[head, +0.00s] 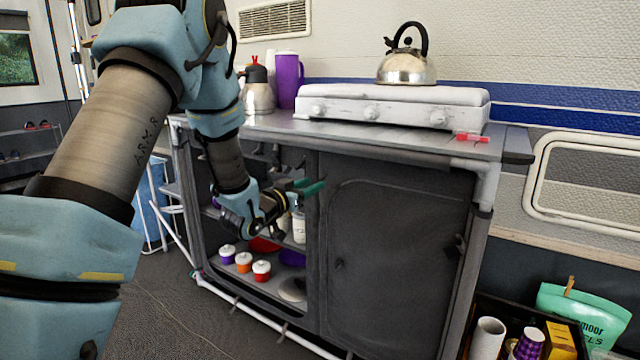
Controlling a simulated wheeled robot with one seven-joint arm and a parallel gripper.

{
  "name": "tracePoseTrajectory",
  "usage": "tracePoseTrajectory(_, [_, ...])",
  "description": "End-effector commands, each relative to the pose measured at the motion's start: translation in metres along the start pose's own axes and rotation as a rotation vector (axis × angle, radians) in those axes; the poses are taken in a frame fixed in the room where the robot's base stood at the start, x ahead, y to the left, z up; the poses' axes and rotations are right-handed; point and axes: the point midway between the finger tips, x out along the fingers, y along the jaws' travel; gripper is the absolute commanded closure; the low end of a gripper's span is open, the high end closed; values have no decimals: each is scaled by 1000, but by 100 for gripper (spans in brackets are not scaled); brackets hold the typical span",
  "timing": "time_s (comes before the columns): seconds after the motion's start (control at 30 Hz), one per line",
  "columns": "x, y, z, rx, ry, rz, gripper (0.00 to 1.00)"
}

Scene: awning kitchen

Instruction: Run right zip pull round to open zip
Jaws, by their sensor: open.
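The camp cupboard's dark fabric door (395,265) is closed over the right half of the cupboard front. A curved zip line (400,183) runs round its edge. A small dark zip pull (460,246) hangs at the door's right side, at about mid height. Another small dark tab (339,264) shows near the door's left side. My gripper (308,187) is open, with teal-green fingertips, in front of the cupboard's open left half. It is well to the left of the right zip pull and apart from it. My arm hides part of the left shelves.
Jars (262,270) and bowls stand on the open left shelves. The worktop holds a stove (390,108) with a kettle (407,62), a purple jug (288,80) and a flask (257,92).

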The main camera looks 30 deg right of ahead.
Motion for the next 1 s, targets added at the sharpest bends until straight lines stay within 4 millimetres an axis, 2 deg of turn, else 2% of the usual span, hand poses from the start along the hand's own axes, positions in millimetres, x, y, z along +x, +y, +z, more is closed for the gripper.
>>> tracePoseTrajectory(0.1, [20, 1, 1, 1, 0, 2, 56])
tracePoseTrajectory(0.3, [38, 0, 0, 0, 0, 0, 56])
tracePoseTrajectory(0.63, [42, 0, 0, -1, -1, 0, 56])
tracePoseTrajectory(1.0, [41, 0, 0, 0, -1, 0, 97])
